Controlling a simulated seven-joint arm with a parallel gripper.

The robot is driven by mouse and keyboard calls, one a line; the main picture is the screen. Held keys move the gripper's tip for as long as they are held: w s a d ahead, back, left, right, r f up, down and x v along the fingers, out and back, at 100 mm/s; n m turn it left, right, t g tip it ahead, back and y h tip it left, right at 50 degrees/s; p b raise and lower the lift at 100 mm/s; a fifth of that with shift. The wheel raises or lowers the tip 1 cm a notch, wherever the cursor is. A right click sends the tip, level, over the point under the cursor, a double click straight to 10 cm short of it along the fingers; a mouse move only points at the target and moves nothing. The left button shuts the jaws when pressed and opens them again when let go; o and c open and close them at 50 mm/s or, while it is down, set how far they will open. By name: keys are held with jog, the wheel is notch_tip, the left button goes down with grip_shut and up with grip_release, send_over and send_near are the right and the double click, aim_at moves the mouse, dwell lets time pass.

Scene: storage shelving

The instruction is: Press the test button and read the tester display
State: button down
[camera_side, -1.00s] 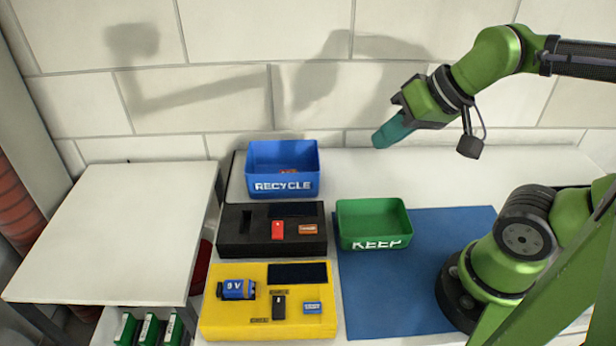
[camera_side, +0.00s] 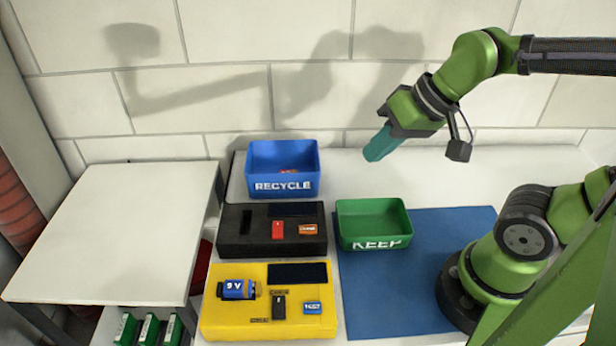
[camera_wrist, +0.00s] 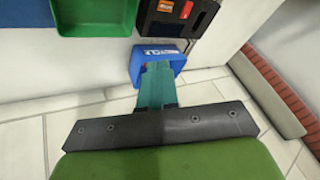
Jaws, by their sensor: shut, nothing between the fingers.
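The yellow tester (camera_side: 220,315) sits at the front of the bench. It bears a blue 9 V battery (camera_side: 236,289), a dark, blank-looking display (camera_side: 298,273), a black switch-like part (camera_side: 279,305) and a small blue button (camera_side: 312,307) whose label is too small to read surely. A black tester (camera_side: 238,240) with a red part (camera_side: 277,229) and an orange button (camera_side: 308,229) stands behind it; part of it shows in the wrist view (camera_wrist: 172,34). My gripper (camera_side: 372,157) is shut and empty, high above the bench behind the green bin. Its teal fingers show in the wrist view (camera_wrist: 156,82).
The blue RECYCLE bin (camera_side: 284,183) stands behind the black tester and holds something reddish. The green KEEP bin (camera_side: 372,224) looks empty beside the testers on the right. A bare white table (camera_side: 120,230) stands left.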

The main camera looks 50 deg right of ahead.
jog(key=s+a+f+g+y, duration=0.1)
jog(key=a+f+g+y, duration=0.1)
jog(key=a+f+g, duration=0.3)
jog(key=a+f+g+y, duration=0.1)
jog(key=a+f+g, duration=0.1)
jog(key=a, duration=0.5)
jog(key=g+y, duration=0.3)
send_over(315, 302)
jog(key=shift+r, duration=0.45)
jog(key=shift+f, duration=4.45)
jog(key=shift+f, duration=0.1)
jog(key=shift+f, duration=0.3)
